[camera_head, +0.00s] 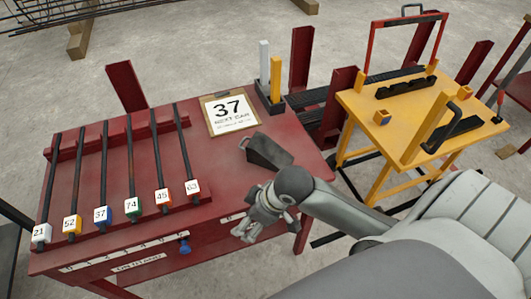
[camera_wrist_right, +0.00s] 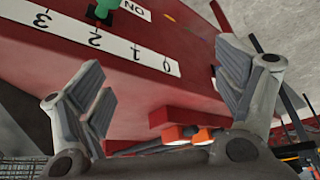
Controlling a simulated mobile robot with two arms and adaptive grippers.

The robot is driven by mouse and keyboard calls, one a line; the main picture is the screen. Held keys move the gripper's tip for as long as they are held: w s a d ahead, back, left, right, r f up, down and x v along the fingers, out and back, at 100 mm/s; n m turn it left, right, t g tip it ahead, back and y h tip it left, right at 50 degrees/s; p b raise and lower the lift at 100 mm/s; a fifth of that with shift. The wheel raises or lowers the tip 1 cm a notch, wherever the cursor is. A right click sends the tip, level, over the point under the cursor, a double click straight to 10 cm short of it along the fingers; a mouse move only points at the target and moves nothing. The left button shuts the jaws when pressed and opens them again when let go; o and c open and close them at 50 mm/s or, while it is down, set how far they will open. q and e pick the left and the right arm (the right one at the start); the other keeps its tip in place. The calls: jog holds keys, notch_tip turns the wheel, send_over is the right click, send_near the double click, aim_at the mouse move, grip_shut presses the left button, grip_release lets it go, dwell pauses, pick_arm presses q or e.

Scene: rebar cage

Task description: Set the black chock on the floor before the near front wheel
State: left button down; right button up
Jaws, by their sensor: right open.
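The black chock (camera_head: 268,152), a dark wedge with a small handle loop at its left end, lies on the red table (camera_head: 225,160) near its right end. My right gripper (camera_head: 258,215) is at the table's front edge, nearer to me than the chock and apart from it. In the right wrist view, the right gripper (camera_wrist_right: 165,88) has its fingers spread wide with nothing between them. Behind them is the table's red front with a numbered white strip (camera_wrist_right: 105,42). The chock cannot be made out there. No wheel can be made out. My left gripper is out of view.
Several black rods with numbered coloured ends (camera_head: 132,212) lie on a rack at the table's left. A clipboard reading 37 (camera_head: 230,112) and a holder with white and yellow posts (camera_head: 270,88) stand behind the chock. A yellow cart (camera_head: 365,128) is at right.

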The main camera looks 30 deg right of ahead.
jog(key=shift+n, duration=0.7)
jog(key=w+d+r, duration=0.1)
jog(key=w+d, duration=0.1)
jog(key=w+d+r, duration=0.2)
jog(key=w, duration=0.1)
jog(key=w+d+r, duration=0.1)
jog(key=w+d, duration=0.1)
jog(key=shift+w+d+r, duration=0.15)
jog(key=shift+w+d, duration=0.05)
jog(key=shift+d, duration=0.15)
jog(key=m, duration=0.2)
send_near(266, 146)
jog(key=x, duration=0.5)
jog(key=shift+w+a+r, duration=0.15)
jog(key=shift+w+a, duration=0.05)
jog(key=shift+a, duration=0.05)
jog(key=x, duration=0.5)
jog(key=shift+s+d+f, duration=0.1)
jog(key=shift+d+f, duration=0.1)
jog(key=shift+f, duration=0.3)
